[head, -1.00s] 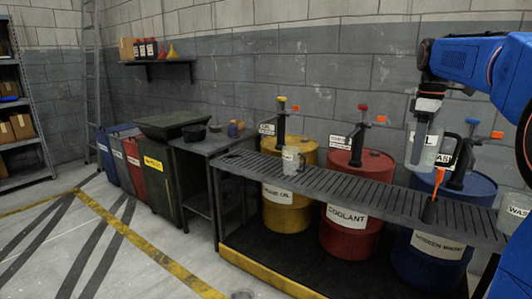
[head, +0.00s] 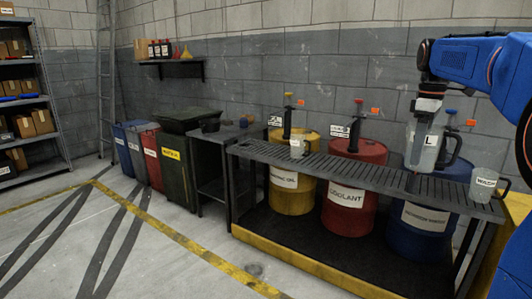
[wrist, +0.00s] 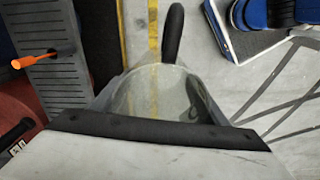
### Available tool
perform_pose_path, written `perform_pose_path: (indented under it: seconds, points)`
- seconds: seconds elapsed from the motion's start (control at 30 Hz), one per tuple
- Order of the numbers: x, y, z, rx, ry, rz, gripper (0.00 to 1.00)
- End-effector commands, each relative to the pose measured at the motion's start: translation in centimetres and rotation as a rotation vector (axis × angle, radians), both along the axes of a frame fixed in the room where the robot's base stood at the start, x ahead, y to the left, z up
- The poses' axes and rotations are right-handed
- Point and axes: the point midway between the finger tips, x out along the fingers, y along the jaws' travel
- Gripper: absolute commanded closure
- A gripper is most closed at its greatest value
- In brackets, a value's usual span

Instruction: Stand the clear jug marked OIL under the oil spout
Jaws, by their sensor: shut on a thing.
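My gripper (head: 428,106) is shut on a clear jug (head: 430,148) with a dark handle, held upright at the right of the head view. Its white label is partly hidden and only an "L" reads. In the wrist view the jug's open mouth (wrist: 160,95) is just past the gripper edge, with the handle (wrist: 174,32) pointing up. The oil pump and spout (head: 287,116) stand on the yellow oil drum (head: 292,192), well left of my gripper. Another clear jug (head: 298,147) stands on the slatted rack in front of that drum.
The slatted rack (head: 345,170) runs before the yellow, red (head: 350,205) and blue (head: 420,225) drums. A jug marked WASH (head: 485,184) stands at its right end. Bins (head: 172,168) are at left; the floor in front is open.

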Motion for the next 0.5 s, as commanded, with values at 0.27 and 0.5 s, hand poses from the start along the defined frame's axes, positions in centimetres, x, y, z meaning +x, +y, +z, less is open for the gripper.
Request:
perform_pose_path:
  seconds: [0.27,0.5]
  points:
    - [2.0,0.2,-1.4,0.001,0.002,-0.033,0.56]
    - [4.9,0.5,-3.6,0.001,0.002,-0.089,0.56]
